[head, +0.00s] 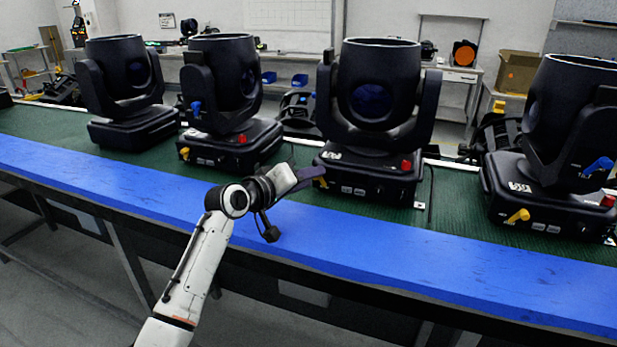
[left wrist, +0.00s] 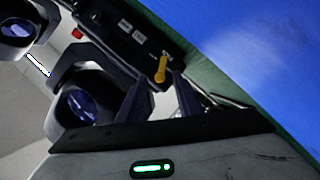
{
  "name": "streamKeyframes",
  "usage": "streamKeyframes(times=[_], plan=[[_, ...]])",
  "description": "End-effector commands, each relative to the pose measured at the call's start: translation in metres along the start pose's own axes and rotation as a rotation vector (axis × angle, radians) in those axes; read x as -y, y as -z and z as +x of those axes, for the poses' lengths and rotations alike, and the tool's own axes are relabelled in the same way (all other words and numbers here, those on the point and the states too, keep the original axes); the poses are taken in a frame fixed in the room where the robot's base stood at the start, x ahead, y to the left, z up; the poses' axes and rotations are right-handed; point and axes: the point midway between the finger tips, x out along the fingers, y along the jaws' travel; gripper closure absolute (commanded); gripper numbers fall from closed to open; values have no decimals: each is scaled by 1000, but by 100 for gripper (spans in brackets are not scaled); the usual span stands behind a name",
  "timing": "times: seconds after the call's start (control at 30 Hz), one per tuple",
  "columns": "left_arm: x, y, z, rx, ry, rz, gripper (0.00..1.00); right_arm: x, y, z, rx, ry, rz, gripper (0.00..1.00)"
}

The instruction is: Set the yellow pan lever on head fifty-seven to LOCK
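The third moving head from the left (head: 378,90) stands upright on the bench. Its yellow pan lever (head: 322,183) is at the front left corner of the base, partly hidden by my left gripper (head: 316,175). The left wrist view shows this yellow lever (left wrist: 160,68) just beyond the fingertips of my left gripper (left wrist: 158,88). The fingers are apart with nothing between them; I cannot tell whether either touches the lever. The white number label (head: 331,155) is too small to read surely, as are any lock marks. My right gripper is not in view.
Other moving heads stand on the green bench top (head: 455,225): two to the left and one (head: 570,130) to the right, with its own yellow lever (head: 517,216). The bench has a blue front strip (head: 420,255), which is clear. A red connector (head: 406,165) sits on the third base.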

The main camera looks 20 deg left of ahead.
Motion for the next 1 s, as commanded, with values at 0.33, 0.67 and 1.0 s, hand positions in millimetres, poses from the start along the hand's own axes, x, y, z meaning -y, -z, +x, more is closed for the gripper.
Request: streamKeyframes(times=[0.33, 0.67, 1.0], plan=[[0, 0, 3, -1, 0, 0, 70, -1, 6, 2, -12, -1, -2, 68], [0, 0, 3, 0, 1, 1, 100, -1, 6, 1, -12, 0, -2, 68], [-4, -1, 3, 0, 36, 90, 100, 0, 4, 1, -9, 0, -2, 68]])
